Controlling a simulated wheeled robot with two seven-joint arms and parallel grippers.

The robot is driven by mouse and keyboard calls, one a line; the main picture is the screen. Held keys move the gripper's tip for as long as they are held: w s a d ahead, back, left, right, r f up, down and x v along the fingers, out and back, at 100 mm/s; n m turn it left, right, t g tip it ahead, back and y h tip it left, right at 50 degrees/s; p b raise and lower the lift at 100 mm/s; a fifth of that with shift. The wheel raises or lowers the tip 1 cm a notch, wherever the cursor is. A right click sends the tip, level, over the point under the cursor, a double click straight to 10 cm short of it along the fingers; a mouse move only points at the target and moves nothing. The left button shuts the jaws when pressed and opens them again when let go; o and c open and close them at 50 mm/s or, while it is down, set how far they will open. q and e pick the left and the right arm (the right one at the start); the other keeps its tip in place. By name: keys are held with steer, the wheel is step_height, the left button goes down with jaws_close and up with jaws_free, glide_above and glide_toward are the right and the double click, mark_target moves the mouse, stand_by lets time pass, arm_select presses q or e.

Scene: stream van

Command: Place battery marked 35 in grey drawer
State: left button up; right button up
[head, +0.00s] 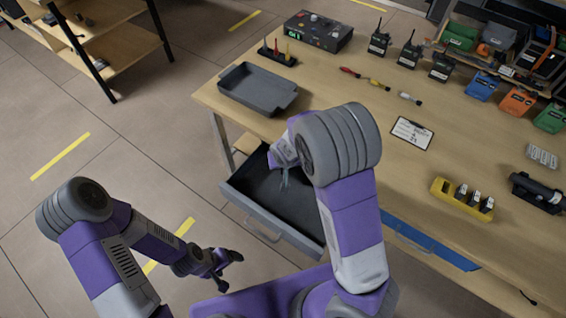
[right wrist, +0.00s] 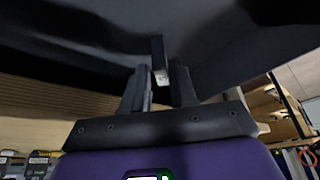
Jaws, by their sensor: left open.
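The grey drawer (head: 245,203) stands pulled out below the table's left end, open at the top, its dark inside mostly bare. My right gripper (head: 284,182) reaches down into it, partly hidden by my arm. In the right wrist view, my right gripper (right wrist: 161,88) has its fingers close on both sides of a dark battery (right wrist: 157,52) with a small pale label, and looks shut on it. The label's number is too small to read. The dark drawer (right wrist: 235,55) fills the area beyond. My left gripper (head: 226,268) is open and empty, left of the drawer above the floor.
On the table (head: 350,95) are a grey tray (head: 258,88), a yellow holder (head: 450,200) with several dark batteries, a clipboard (head: 412,133), radios and small tools. A blue drawer (head: 430,245) is right of the grey one.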

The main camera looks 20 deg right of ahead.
steer(key=shift+r, duration=0.3)
steer(key=p+v, duration=0.5)
steer(key=v, duration=0.6)
steer(key=shift+s+r, duration=0.2)
steer(key=shift+r, duration=0.15)
